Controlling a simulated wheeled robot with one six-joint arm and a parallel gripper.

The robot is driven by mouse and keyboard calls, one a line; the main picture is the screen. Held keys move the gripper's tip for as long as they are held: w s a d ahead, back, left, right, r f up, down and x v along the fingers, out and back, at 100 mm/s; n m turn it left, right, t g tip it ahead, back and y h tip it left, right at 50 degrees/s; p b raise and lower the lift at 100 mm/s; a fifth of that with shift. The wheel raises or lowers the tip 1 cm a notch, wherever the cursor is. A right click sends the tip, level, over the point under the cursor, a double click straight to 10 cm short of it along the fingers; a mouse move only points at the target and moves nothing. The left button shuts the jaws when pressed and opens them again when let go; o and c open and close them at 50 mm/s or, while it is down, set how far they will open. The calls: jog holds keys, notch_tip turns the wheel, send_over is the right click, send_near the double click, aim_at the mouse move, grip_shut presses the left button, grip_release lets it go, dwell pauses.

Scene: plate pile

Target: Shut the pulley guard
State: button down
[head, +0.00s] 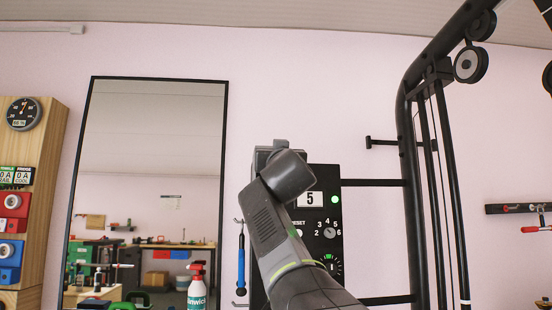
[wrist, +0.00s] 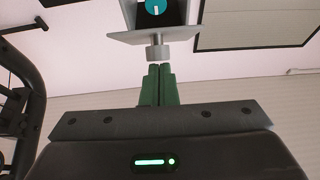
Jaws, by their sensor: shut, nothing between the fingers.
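In the wrist view a light grey plate (wrist: 150,37) with a short grey knob (wrist: 158,52) shows at the top. I take it for the pulley guard, but cannot tell for sure. A dark recess with a teal disc (wrist: 156,6) shows past the plate. My gripper (wrist: 160,67) has its green fingers together and empty, tips right at the knob; I cannot tell whether they touch. In the head view a grey housing (head: 262,158) shows behind my arm. My wrist hides part of it and my fingers.
A black control panel (head: 323,215) carries a "5" display and dials. A blue-handled tool (head: 241,262) hangs left of it. A tall mirror (head: 146,190) stands left, with a spray bottle (head: 197,290) near its foot. A black cable-machine frame (head: 411,170) rises on the right.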

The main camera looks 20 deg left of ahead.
jog(key=w+a+f+b, duration=0.3)
jog(key=w+f+b, duration=0.2)
jog(key=f, duration=0.1)
dwell(0.5)
jog(key=shift+w+a+f, duration=0.15)
dwell(0.4)
